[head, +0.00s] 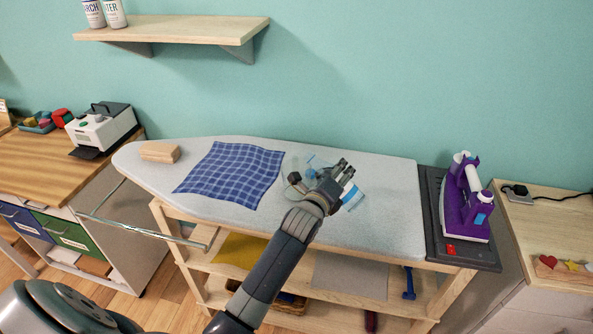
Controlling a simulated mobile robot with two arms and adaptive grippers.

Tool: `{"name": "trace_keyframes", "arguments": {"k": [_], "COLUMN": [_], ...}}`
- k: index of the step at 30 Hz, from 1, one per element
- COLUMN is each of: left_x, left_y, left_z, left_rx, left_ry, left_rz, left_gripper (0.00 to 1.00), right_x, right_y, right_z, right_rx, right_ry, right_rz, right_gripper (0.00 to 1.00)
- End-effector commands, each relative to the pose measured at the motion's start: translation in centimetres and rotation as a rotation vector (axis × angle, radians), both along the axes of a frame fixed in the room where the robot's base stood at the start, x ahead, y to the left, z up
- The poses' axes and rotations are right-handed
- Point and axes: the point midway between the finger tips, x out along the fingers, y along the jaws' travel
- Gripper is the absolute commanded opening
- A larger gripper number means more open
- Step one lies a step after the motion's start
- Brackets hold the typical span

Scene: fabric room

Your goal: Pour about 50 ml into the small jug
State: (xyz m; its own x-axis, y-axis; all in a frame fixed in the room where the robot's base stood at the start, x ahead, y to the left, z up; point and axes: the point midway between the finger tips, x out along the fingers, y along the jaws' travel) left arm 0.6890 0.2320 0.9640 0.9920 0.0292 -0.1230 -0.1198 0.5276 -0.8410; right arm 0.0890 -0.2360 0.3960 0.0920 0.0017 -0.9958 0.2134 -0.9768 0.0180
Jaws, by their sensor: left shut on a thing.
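My left gripper (322,176) is over the right half of the ironing board (385,215) and is shut on a white-and-blue thing (352,197), which shows on the right side of the hand. Most of this held thing is hidden by the hand, so its shape and tilt are hard to tell. A small clear thing with blue (314,162), perhaps the small jug, shows just behind the fingers, partly hidden. I cannot tell whether the two touch or whether any liquid flows. My right gripper is not in view.
A blue checked cloth (233,174) and a wooden block (160,152) lie on the board to the left. A purple iron (466,200) stands on a dark rest at the right. Two labelled bottles (104,13) stand on the wall shelf (180,29). The board's front right is clear.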

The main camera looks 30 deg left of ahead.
Motion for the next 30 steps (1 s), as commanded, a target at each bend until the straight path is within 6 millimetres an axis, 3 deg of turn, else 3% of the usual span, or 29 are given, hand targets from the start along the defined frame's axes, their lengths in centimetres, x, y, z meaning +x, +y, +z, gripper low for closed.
{"name": "trace_keyframes", "arguments": {"k": [1, 4, 7, 30], "left_x": [-0.1, 0.0, 0.1, 0.0], "left_y": [-0.1, -0.4, -0.5, -0.4], "left_z": [-1.1, -1.2, -0.1, 1.2], "left_rx": [-0.030, -0.094, -0.142, -0.300], "left_ry": [0.007, 0.008, 0.010, 0.021], "left_rz": [0.001, 0.000, 0.000, -0.003], "left_gripper": [0.00, 0.00, 0.00, 0.00], "right_x": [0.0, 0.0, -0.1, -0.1], "right_y": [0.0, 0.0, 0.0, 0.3], "right_z": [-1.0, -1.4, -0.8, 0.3], "right_rx": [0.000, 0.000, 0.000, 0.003], "right_ry": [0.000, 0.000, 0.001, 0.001], "right_rz": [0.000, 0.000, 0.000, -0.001], "right_gripper": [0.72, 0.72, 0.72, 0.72]}}
